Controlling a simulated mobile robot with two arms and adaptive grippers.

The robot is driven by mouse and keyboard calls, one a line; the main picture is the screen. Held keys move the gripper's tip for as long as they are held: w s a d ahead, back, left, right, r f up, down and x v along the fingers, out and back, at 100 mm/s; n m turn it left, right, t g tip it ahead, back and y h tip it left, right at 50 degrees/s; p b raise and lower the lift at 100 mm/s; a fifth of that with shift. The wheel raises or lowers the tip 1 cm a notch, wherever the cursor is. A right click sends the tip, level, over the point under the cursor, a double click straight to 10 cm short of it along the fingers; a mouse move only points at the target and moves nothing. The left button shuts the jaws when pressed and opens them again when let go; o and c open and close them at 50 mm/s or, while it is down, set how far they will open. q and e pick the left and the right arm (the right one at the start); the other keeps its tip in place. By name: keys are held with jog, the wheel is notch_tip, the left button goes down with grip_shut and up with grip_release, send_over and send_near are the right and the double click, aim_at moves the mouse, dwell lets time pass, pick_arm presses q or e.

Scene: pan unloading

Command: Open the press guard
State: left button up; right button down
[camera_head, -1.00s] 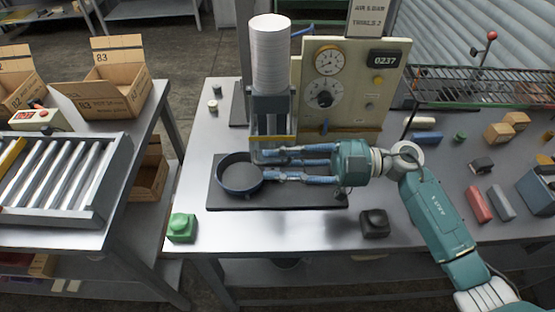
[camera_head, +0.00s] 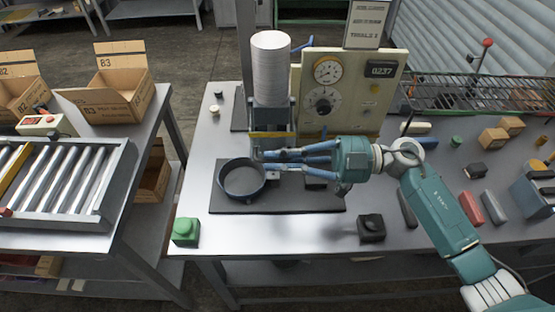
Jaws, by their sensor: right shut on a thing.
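The press (camera_head: 271,112) stands at the back of the table, with a tall white cylinder on top. A yellow bar (camera_head: 272,134) crosses its front at the press guard (camera_head: 262,145), whose lower part is mostly hidden by my fingers. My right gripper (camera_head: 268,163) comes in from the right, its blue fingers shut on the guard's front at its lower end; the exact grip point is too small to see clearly. A round dark pan (camera_head: 241,190) sits on the black base plate (camera_head: 300,202), just left of the fingertips. My left gripper is not in view.
A gauge panel (camera_head: 348,85) stands right of the press. A green button box (camera_head: 185,231) and a black box (camera_head: 371,228) sit near the table's front edge. Coloured blocks and a wire rack (camera_head: 480,95) are at right. A roller tray (camera_head: 60,185) is at left.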

jog(key=c, duration=1.9)
grip_release()
jog(key=shift+f, duration=0.1)
jog(key=shift+d, duration=0.1)
jog(key=d, duration=1.2)
